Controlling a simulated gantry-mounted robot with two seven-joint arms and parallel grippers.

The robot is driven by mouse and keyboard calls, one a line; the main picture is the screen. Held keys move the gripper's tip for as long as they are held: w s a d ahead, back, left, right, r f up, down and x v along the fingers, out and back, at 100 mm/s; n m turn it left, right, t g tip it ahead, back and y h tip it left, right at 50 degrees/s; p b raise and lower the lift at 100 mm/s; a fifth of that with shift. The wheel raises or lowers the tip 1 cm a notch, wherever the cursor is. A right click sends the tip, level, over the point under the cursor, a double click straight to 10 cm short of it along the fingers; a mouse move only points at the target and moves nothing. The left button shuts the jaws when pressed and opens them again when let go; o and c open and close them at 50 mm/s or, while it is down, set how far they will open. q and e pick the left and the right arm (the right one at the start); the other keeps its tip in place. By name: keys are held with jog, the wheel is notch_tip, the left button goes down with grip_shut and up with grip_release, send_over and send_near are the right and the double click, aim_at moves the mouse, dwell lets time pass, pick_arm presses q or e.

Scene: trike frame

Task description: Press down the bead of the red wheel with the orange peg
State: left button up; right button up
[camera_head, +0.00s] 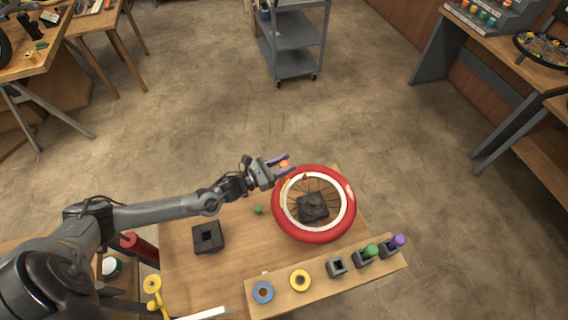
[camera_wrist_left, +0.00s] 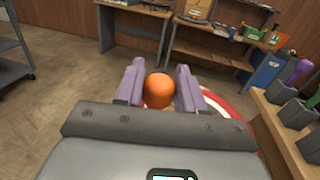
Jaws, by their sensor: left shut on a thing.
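The red wheel (camera_head: 278,222) lies flat on the wooden table, with a white inner rim, spokes and a dark block at its hub. My left gripper (camera_head: 284,168) is at the wheel's upper left edge. It is shut on the orange peg (camera_wrist_left: 158,90), whose rounded end shows between the purple fingers in the left wrist view. The peg's lower part is hidden there. In the head view, I cannot tell whether the peg touches the bead. Part of the red wheel (camera_wrist_left: 222,103) shows beyond the fingers in the wrist view. My right gripper is not in view.
A wooden strip (camera_head: 322,286) along the front holds a blue ring, a yellow ring and dark holders with green and purple pegs. A dark square block (camera_head: 208,237) and a green knob (camera_head: 258,210) sit left of the wheel. A grey cart (camera_head: 293,40) stands far behind.

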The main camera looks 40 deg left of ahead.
pick_arm(q)
jog(key=shift+f, duration=0.25)
jog(key=shift+f+b, duration=0.5)
jog(key=shift+b, duration=0.1)
jog(key=shift+r, duration=0.15)
dwell(0.8)
jog(key=shift+r+p, duration=0.55)
jog(key=shift+p, duration=0.05)
notch_tip(320, 180, up, 5)
jog(key=p, duration=0.4)
jog(key=shift+f, duration=0.35)
jog(key=shift+f+b, duration=1.95)
jog(key=shift+f, duration=0.3)
